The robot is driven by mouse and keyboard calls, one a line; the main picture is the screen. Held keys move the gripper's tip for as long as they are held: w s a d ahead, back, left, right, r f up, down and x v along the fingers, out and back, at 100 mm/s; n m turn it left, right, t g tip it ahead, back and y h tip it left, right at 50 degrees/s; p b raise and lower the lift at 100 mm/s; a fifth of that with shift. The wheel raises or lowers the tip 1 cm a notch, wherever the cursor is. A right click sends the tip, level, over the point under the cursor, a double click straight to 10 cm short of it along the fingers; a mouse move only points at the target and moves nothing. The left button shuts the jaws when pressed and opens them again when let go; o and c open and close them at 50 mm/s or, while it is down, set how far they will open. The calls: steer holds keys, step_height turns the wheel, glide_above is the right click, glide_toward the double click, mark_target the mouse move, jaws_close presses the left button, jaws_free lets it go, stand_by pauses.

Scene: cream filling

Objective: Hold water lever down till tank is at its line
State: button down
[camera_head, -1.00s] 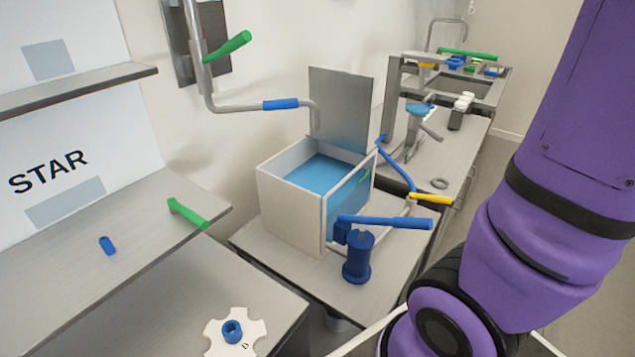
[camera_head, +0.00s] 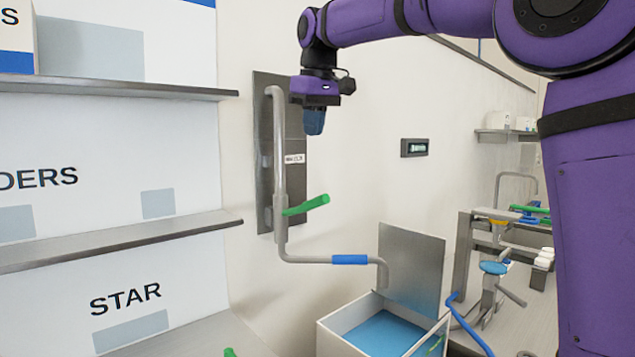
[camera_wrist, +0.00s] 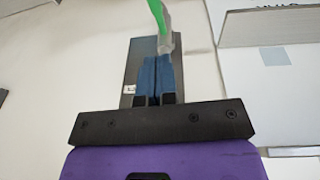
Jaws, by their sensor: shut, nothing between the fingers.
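The green water lever (camera_head: 307,205) sticks out from the grey pipe (camera_head: 282,170) on the wall plate, tilted slightly up to the right. My gripper (camera_head: 314,132) is shut and empty, above the lever and apart from it in the head view. In the wrist view its blue fingertips (camera_wrist: 155,60) are together, with the green lever (camera_wrist: 158,14) beyond them near the top edge. The white tank (camera_head: 338,343) stands below the spout and holds blue water (camera_head: 384,332). Its lower part is cut off by the frame, and I cannot read the level against its line.
A blue sleeve (camera_head: 350,260) sits on the spout, and an upright grey panel (camera_head: 412,272) stands behind the tank. Grey shelves (camera_head: 110,243) are at the left. A bench with fittings (camera_head: 495,270) is at the right.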

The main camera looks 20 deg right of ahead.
steer(key=shift+w+a+r+g, duration=0.2)
steer(key=shift+w+r+g, duration=0.3)
steer(key=shift+w+r, duration=0.4)
steer(key=shift+f, duration=0.1)
glide_toward(304, 206)
steer(key=shift+s+d+f, duration=0.1)
steer(key=shift+d+f, duration=0.05)
steer(key=shift+d, duration=0.1)
steer(key=shift+s+d+f, duration=0.2)
steer(key=shift+f, duration=0.3)
steer(key=shift+s+d+f, duration=0.2)
steer(key=shift+f, duration=0.3)
steer(key=shift+s+d+f, duration=0.2)
steer(key=shift+d+f, duration=0.05)
steer(key=shift+f, duration=0.45)
steer(key=shift+f, duration=0.1)
